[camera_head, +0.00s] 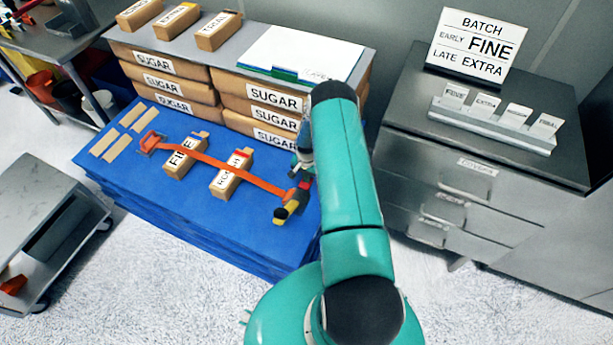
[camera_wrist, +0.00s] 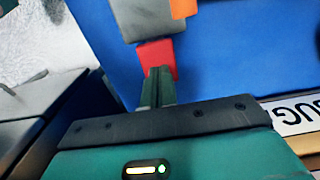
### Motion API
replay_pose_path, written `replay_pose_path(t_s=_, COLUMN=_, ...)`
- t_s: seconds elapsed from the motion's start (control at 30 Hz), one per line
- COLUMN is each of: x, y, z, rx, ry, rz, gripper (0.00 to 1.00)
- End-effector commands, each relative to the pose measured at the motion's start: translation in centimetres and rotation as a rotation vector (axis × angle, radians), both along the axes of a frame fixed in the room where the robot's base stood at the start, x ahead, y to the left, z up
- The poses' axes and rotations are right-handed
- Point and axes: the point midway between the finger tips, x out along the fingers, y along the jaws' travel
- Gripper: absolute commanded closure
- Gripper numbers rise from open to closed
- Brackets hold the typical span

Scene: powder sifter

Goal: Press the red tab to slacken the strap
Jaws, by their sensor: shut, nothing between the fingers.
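The orange strap (camera_head: 235,171) runs over two small labelled packs, FINE (camera_head: 182,157) and a partly readable one (camera_head: 232,176), on the blue platform. Its right end meets a buckle with a yellow and black part (camera_head: 290,208) near the platform's front right. In the wrist view the red tab (camera_wrist: 155,53) sticks out from a grey buckle body (camera_wrist: 147,18), with a bit of orange strap (camera_wrist: 183,8) beyond. My gripper (camera_wrist: 159,73) is shut and empty, its fingertips overlapping the tab's near edge. I cannot tell whether they touch it. In the head view my arm partly hides the gripper.
Stacked SUGAR bags (camera_head: 275,96) stand behind the strap under a grey board (camera_head: 240,52). A steel cabinet (camera_head: 400,110) with a BATCH sign (camera_head: 476,45) is at the right. A trolley (camera_head: 45,215) stands at the left. White floor lies in front.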

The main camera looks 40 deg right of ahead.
Motion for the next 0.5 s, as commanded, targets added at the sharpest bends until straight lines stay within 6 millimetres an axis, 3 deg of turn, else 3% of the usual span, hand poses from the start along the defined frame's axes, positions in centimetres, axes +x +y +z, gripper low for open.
replay_pose_path(t_s=0.13, x=-0.05, y=0.06, z=-1.31, rx=0.000, ry=0.001, rz=0.001, gripper=1.00)
replay_pose_path(t_s=0.5, x=-0.09, y=0.07, z=-1.19, rx=0.001, ry=0.003, rz=0.002, gripper=1.00)
